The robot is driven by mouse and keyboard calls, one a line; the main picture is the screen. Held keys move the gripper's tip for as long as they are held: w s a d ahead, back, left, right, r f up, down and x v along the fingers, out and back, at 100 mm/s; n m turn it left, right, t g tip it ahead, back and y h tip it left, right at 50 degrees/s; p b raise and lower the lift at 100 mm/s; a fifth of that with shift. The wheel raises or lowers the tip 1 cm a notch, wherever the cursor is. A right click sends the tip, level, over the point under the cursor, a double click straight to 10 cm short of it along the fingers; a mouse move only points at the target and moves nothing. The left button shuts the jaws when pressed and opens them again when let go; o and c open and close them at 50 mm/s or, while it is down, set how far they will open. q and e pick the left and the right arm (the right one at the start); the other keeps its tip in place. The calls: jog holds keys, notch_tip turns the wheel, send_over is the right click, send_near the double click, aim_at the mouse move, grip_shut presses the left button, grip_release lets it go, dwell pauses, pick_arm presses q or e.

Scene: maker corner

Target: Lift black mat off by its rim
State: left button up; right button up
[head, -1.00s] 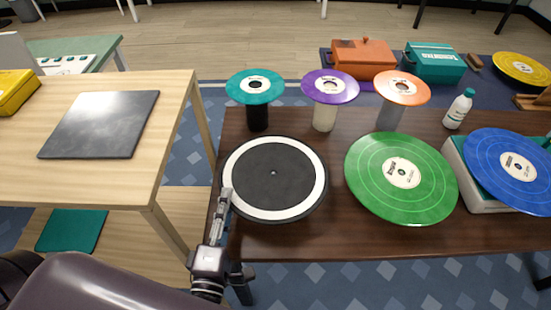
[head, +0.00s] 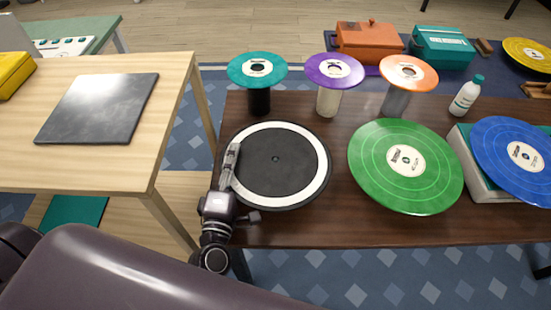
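The round black mat (head: 285,172) has a dark centre with a small hole and a wide white ring near its dark outer edge. It lies flat at the left end of the dark brown table. My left gripper (head: 230,160) is at the mat's left rim, its fingers overlapping the white ring in the head view. The fingers line up one behind the other, so I cannot tell whether they are open or shut, or whether they touch the rim. My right gripper is not in view.
A green record (head: 370,175) lies right of the mat, with a blue record (head: 490,160) beyond it. Teal (head: 240,77), purple (head: 318,75) and orange (head: 395,80) discs stand on posts behind. A light wooden table (head: 120,175) with a dark square slab (head: 100,105) is left, across a gap.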

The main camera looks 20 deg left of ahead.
pick_arm(q)
jog(key=shift+c, duration=0.4)
grip_shut()
jog(key=shift+r, duration=0.15)
